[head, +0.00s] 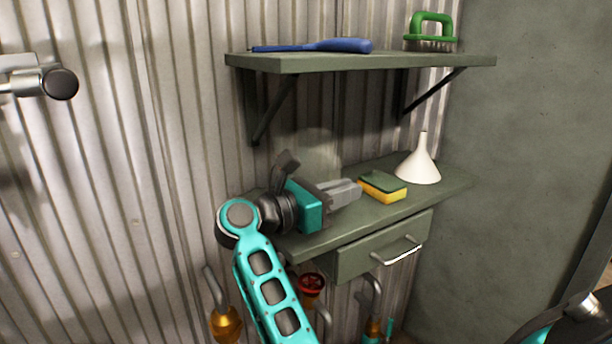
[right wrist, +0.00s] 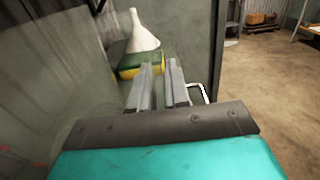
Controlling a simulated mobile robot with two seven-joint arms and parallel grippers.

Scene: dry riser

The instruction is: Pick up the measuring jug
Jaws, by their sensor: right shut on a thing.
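The measuring jug (head: 319,148) is a faint, clear shape just behind my right gripper in the head view. Its outline is hard to make out against the ribbed wall, and its lower part is hidden by the gripper. My right gripper (head: 346,190) is over the left part of the lower shelf, its fingers pointing right. In the right wrist view, the fingers of the right gripper (right wrist: 161,82) stand close together with a narrow gap. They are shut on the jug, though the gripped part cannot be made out. My left gripper is not in view.
A yellow-green sponge (head: 382,187) and a white funnel (head: 419,163) stand right of the fingers on the lower shelf (head: 318,243). A drawer (head: 380,250) is below. The upper shelf (head: 365,61) holds a blue tool (head: 335,45) and a green-handled brush (head: 431,32).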

